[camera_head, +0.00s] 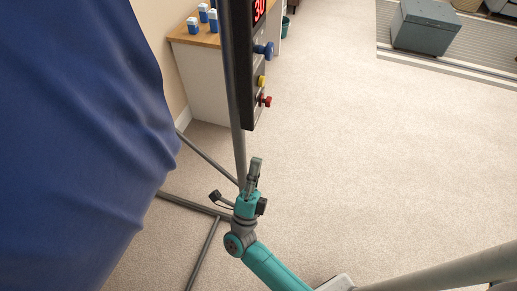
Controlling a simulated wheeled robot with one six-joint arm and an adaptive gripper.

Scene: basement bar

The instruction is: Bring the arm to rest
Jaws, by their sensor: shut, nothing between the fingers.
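My arm with teal links (275,268) reaches up from the bottom of the view. At its end my gripper (256,164) is shut and empty, its fingers pointing up in the picture. It shows in front of the carpet, just right of a thin grey upright post (237,110). Whether it touches the post cannot be told.
A dark panel (249,80) with a red display and blue, yellow and red knobs is on the post. Large blue fabric (80,130) fills the left. A cabinet (205,85) bears several small cartons. A grey-green chest (424,27) stands far right.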

